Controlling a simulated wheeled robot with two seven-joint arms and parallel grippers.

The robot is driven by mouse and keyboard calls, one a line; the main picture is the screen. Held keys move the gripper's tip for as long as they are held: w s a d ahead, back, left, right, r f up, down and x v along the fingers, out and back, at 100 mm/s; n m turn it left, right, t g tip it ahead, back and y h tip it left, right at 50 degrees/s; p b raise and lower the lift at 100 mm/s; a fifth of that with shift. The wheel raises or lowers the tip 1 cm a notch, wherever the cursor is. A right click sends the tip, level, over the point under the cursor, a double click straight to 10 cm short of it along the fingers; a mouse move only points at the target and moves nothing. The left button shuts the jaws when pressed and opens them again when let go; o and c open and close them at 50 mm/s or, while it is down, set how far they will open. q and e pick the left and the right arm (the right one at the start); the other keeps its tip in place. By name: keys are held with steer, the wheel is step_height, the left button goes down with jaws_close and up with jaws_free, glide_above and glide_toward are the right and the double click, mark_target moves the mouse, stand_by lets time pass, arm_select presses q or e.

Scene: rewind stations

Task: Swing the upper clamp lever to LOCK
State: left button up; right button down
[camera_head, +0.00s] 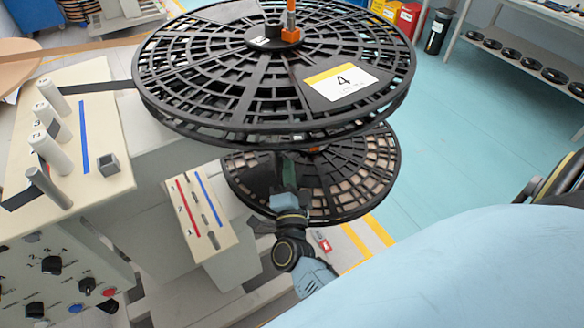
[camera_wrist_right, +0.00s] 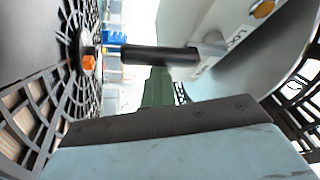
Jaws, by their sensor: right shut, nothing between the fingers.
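On the hub of the upper black reel (camera_head: 345,40), an orange part with an upright stem (camera_head: 291,34) shows in the head view. I take it for the upper clamp lever; its setting cannot be read. My right gripper (camera_head: 284,178) is below the upper reel, in front of the lower reel (camera_head: 345,190), and apart from that orange part. Its fingertips are partly hidden under the upper reel's rim. It is shut and empty. The right wrist view shows a dark bar (camera_wrist_right: 155,55) beside an orange knob (camera_wrist_right: 89,63). My left gripper is not in view.
A cream panel (camera_head: 100,185) with pale posts stands at the left. A smaller cream block (camera_head: 200,215) with red and blue strips is left of my right gripper. A shelf (camera_head: 510,60) with several black rings stands far right. Open teal floor (camera_head: 460,140) lies right of the reels.

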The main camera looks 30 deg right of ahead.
stand_by(0.6)
steer(key=s+a, duration=0.1)
steer(key=s, duration=0.8)
steer(key=shift+s+a, duration=0.15)
steer(key=shift+a, duration=0.2)
